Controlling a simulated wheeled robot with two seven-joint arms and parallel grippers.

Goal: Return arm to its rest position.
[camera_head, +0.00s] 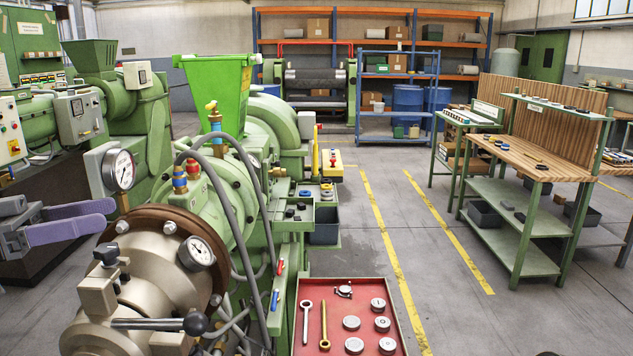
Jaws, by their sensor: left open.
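My left gripper (110,215) comes in from the left edge, with two purple fingers and a grey body. The fingers point right and are apart, with nothing seen between them. It is in front of the green extruder machinery, left of the large round metal extruder head (135,285). I cannot tell how far it is from the machine. My right gripper does not show.
The extruder carries pressure gauges (197,254), grey hoses and a black-knobbed lever (195,323). A red tray (378,342) at bottom centre holds tools and several metal discs. A wooden-topped workbench (545,163) stands at right. The yellow-lined floor (430,240) between is clear.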

